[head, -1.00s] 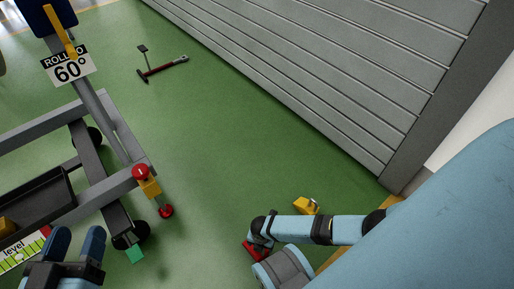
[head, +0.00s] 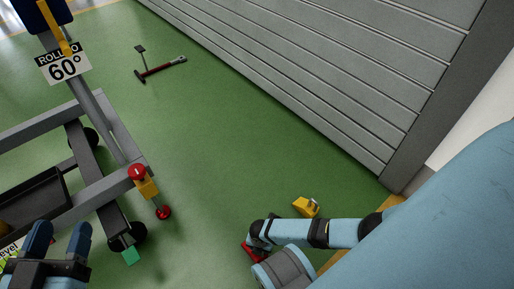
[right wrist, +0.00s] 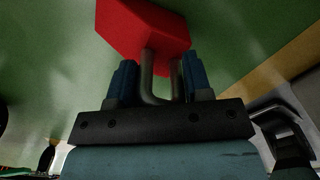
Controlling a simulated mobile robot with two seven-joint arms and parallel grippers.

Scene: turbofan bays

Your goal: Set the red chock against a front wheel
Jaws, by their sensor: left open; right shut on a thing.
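The red chock (right wrist: 145,35) hangs by its bent metal handle from my right gripper (right wrist: 160,82), which is shut on that handle. In the head view, only a bit of the red chock (head: 251,252) shows beside the right gripper, low over the green floor and partly hidden by my arm. A dark wheel (head: 132,234) stands at the near right corner of the grey stand (head: 118,190), left of the chock and apart from it. Another wheel (head: 90,140) is farther back. My left gripper (head: 56,238) is open and empty, in front of the stand's lower left part.
A yellow chock (head: 306,207) lies on the floor beyond my right arm. A long-handled tool (head: 160,69) lies farther off.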

